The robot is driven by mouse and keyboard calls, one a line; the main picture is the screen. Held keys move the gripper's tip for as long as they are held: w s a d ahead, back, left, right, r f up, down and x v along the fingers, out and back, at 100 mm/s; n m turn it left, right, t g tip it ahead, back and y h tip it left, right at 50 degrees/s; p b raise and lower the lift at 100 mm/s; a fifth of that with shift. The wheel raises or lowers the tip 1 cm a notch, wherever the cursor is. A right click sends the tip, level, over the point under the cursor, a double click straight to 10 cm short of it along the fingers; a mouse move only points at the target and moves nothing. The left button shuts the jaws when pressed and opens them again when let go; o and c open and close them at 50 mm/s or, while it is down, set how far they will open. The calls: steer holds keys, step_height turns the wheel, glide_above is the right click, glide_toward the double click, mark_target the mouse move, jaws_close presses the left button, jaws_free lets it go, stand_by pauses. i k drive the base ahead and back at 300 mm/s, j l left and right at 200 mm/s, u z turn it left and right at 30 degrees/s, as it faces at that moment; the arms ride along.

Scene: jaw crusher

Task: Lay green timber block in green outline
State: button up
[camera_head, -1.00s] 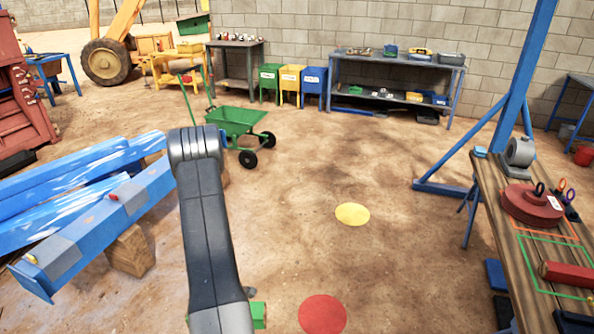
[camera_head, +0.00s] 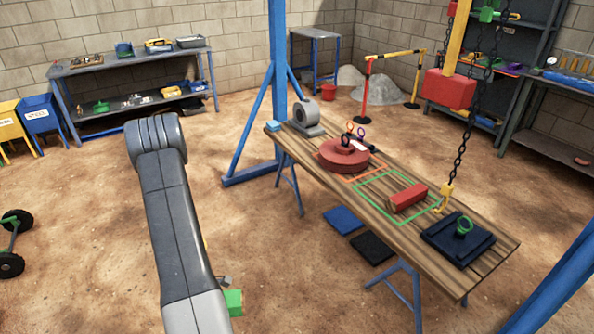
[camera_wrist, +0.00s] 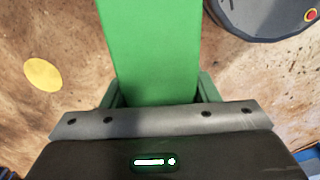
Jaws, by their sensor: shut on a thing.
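The green timber block (camera_wrist: 152,50) fills the middle of the wrist view, held between the jaws of my gripper (camera_wrist: 155,98). In the head view only a small green end of the block (camera_head: 234,302) shows beside my arm, low in the picture; my arm hides the rest and the jaws. The green outline (camera_head: 366,185) is a rectangle on the wooden bench top (camera_head: 318,172) at the right. A red block (camera_head: 408,197) lies inside the outline's right part. The held block is well left of the bench, apart from it.
A red disc (camera_head: 343,155) with ringed tools sits behind the outline, near a grey machine (camera_head: 308,115). A black plate with a green ring (camera_head: 458,243) lies at the bench's near end. A chain (camera_head: 462,130) hangs above. A blue post (camera_head: 277,60) stands behind. Open floor lies between.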

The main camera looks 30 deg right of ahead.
mark_target(387, 187)
steer(key=i+l+z, duration=0.2)
steer(key=i+z, duration=0.65)
steer(key=i, duration=0.15)
steer(key=i+j+z, duration=0.15)
steer(key=i+z, duration=0.65)
steer(key=i, duration=0.35)
steer(key=i+j+z, duration=0.15)
steer(key=i+z, duration=0.2)
steer(key=i, duration=0.65)
